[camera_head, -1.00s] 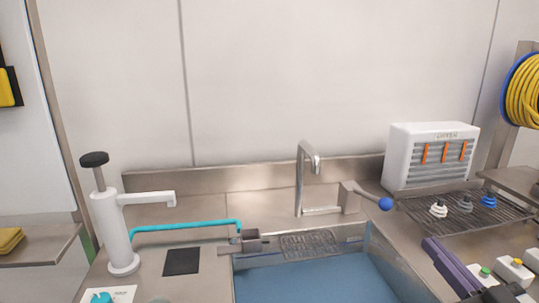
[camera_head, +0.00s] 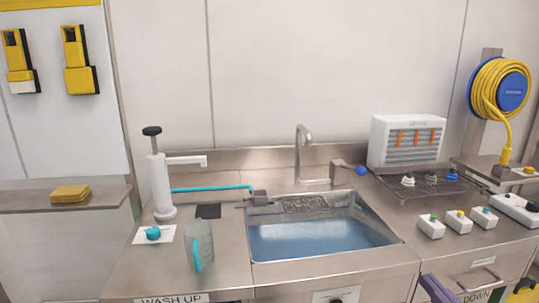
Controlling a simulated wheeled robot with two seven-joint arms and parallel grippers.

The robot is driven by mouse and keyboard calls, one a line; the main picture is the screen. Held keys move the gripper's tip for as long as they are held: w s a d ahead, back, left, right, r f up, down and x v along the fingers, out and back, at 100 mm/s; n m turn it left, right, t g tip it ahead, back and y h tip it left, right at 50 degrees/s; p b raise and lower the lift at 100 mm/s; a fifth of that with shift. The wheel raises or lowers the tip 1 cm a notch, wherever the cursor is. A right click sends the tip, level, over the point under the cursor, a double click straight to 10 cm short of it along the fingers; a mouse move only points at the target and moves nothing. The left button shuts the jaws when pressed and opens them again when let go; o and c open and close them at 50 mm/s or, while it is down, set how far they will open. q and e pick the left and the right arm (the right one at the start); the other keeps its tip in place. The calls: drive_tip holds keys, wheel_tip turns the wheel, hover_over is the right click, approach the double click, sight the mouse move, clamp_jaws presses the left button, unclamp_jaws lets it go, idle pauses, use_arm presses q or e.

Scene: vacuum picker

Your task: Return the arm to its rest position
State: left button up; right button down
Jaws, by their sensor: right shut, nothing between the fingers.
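My right gripper (camera_head: 437,290) shows only in part at the bottom right edge, as a purple and grey piece in front of the counter's front face. It is shut with nothing held, and its lower part is cut off by the frame. It is apart from the sink and the rack. My left gripper is not in view.
The sink (camera_head: 257,259) holds blue water. A white hand pump (camera_head: 160,187) and a clear jug (camera_head: 199,250) stand left of it. A wire rack (camera_head: 425,192) with small suction cups lies right, behind several white button boxes (camera_head: 458,222). A yellow hose reel (camera_head: 489,92) hangs right.

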drive_tip(key=s+a+f+g, duration=0.2)
drive_tip(key=s+f, duration=0.1)
drive_tip(key=f, duration=0.5)
drive_tip(key=s+a+f+g, duration=0.2)
drive_tip(key=a+f, duration=0.1)
drive_tip(key=f, duration=0.6)
drive_tip(key=s+a+f+g, duration=0.2)
drive_tip(key=s+a+f, duration=0.2)
drive_tip(key=s+f, duration=0.3)
drive_tip(key=s+a+f+g, duration=0.3)
drive_tip(key=s+a+f, duration=0.2)
drive_tip(key=s+f, duration=0.3)
drive_tip(key=shift+a+f, duration=0.15)
drive_tip(key=shift+f, duration=0.45)
